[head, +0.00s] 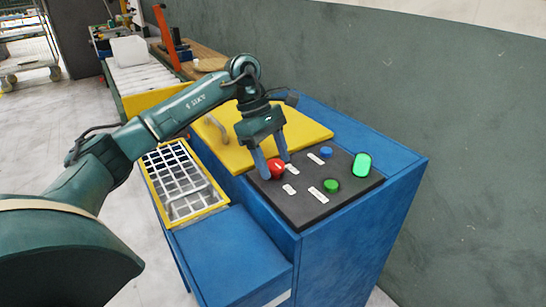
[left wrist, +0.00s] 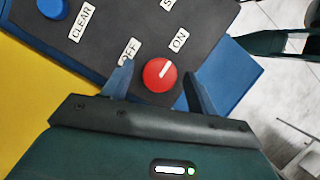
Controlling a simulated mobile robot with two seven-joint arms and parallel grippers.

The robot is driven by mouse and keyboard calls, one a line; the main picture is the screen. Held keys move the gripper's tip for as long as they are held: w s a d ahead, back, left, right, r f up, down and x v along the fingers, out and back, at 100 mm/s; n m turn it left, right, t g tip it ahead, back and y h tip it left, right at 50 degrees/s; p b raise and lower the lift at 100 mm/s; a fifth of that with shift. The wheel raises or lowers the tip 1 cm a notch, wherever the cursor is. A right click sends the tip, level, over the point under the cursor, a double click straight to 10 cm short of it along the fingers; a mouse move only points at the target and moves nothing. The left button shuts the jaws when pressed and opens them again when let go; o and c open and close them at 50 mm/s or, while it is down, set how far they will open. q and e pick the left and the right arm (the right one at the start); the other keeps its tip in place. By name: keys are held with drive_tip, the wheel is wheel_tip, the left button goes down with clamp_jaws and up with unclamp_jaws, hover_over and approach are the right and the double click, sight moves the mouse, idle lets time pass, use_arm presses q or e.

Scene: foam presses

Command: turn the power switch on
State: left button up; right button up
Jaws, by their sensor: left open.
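The power switch (head: 277,169) is a red round knob on the dark control panel (head: 301,207). It also shows in the left wrist view (left wrist: 158,76), where its white mark points up and right, toward the ON label (left wrist: 180,40). The OFF label (left wrist: 129,51) is up and left of the knob, partly hidden by a finger. My left gripper (head: 275,166) is open, with one finger on each side of the knob. I cannot tell whether the fingers touch it. My right gripper is in neither view.
The panel also bears a green button (head: 331,185), a blue button (head: 326,152) and a bright green lamp (head: 362,165). A yellow plate (head: 308,131) with a handle lies behind. A yellow-rimmed tray (head: 174,223) stands left. A dark wall (head: 450,110) rises at right.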

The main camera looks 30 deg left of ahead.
use_arm(q)
drive_tip(key=v, duration=1.3)
